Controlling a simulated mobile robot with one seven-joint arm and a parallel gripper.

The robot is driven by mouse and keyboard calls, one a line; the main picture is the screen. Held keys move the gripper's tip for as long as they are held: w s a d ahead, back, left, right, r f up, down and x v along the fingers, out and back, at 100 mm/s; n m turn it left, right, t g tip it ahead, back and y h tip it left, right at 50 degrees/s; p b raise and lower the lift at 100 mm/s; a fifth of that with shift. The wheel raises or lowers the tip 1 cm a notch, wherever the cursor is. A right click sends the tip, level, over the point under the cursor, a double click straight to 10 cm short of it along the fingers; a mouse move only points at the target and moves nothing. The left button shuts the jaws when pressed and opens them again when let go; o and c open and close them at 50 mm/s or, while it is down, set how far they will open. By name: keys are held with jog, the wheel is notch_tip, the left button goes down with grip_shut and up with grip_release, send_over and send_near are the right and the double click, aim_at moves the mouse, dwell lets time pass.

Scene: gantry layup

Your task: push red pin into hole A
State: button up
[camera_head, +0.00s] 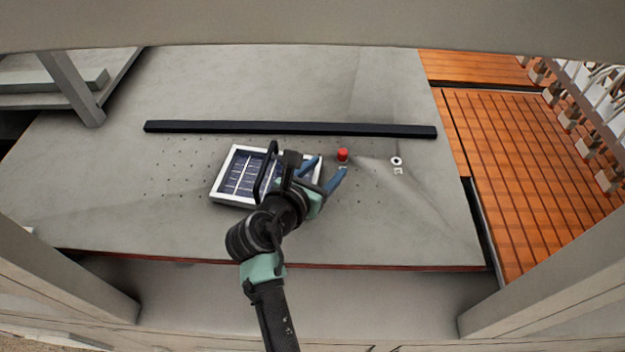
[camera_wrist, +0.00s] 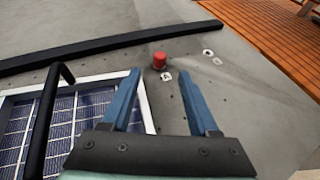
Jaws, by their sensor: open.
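The red pin (camera_head: 342,154) stands upright on the grey table, just in front of the dark bar. In the wrist view the pin (camera_wrist: 160,61) shows beyond and between my fingertips. A small white label (camera_wrist: 167,76) lies right in front of it; its letter looks like an A, but is small. Any hole under the pin is hidden by it. My gripper (camera_head: 331,165) is open and empty, its blue fingers pointing toward the pin, apart from it. It also shows in the wrist view (camera_wrist: 158,73). A white-ringed hole (camera_head: 396,161) with its own unclear label lies right of the pin.
A framed solar panel (camera_head: 216,194) with a black handle lies left of and under my gripper. A long dark bar (camera_head: 230,127) crosses the table behind the pin. The table (camera_head: 430,215) is clear at the right front. Orange slatted decking (camera_head: 515,150) lies beyond its right edge.

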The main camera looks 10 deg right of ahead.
jog(key=shift+b+v, duration=0.4)
jog(key=shift+v, duration=2.25)
